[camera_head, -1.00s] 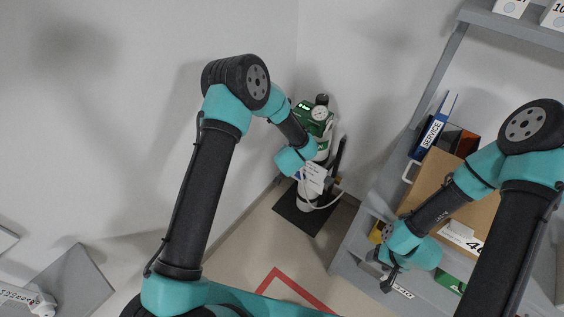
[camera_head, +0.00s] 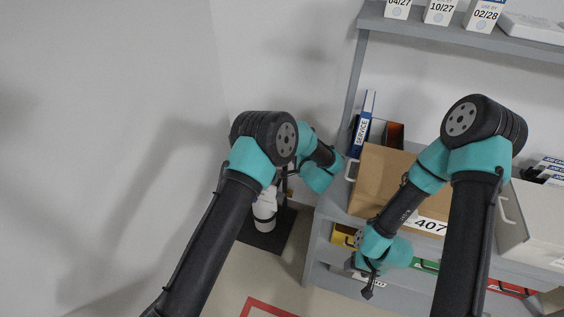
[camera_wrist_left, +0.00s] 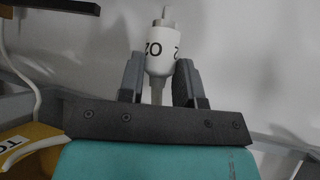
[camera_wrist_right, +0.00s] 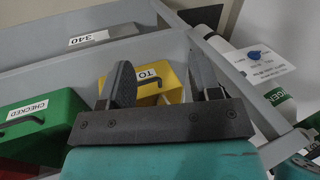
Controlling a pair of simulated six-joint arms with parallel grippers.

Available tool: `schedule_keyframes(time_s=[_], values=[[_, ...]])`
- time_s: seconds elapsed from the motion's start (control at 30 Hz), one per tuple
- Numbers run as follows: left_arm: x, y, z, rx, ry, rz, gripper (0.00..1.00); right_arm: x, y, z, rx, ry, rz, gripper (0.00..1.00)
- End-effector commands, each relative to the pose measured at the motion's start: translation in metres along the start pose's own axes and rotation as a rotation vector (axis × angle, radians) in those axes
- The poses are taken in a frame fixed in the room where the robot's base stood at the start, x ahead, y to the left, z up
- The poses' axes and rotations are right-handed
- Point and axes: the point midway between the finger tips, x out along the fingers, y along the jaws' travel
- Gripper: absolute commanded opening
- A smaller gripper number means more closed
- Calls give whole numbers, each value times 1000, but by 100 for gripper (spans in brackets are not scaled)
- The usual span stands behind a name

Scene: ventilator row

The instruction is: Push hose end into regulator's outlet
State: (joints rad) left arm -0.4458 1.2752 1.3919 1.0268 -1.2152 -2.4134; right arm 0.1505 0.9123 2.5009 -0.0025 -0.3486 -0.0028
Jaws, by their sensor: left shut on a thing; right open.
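The hose end (camera_wrist_left: 160,48) is a white piece marked O2 with a grey tip, held upright between the fingers of my left gripper (camera_wrist_left: 158,82). In the head view my left wrist hides that gripper and the hose end. The white oxygen cylinder (camera_head: 265,208) stands on a dark mat behind my left arm; its regulator and outlet are hidden there. The cylinder (camera_wrist_right: 225,45) also shows at the right of the right wrist view, with a tag on it. My right gripper (camera_head: 366,283) is open and empty in front of the lower shelf; its spread fingers show in the right wrist view (camera_wrist_right: 162,75).
A grey shelf unit (camera_head: 345,85) fills the right side. It holds a blue binder (camera_head: 363,125), a cardboard box (camera_head: 382,170) marked 407, and yellow (camera_wrist_right: 160,83) and green (camera_wrist_right: 45,125) bins. A red line (camera_head: 262,306) marks the floor. The wall at left is bare.

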Motion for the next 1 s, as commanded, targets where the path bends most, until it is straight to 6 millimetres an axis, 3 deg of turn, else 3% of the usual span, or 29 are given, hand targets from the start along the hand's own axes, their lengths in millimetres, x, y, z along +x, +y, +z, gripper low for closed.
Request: schedule_keyframes(time_s=[0.23, 1.0], values=[[-14, 0, -17, 50, -39, -49, 0, 0, 0, 0, 0, 0, 0, 57], [-8, 0, -12, 53, -35, -49, 0, 0, 0, 0, 0, 0, 0, 57]])
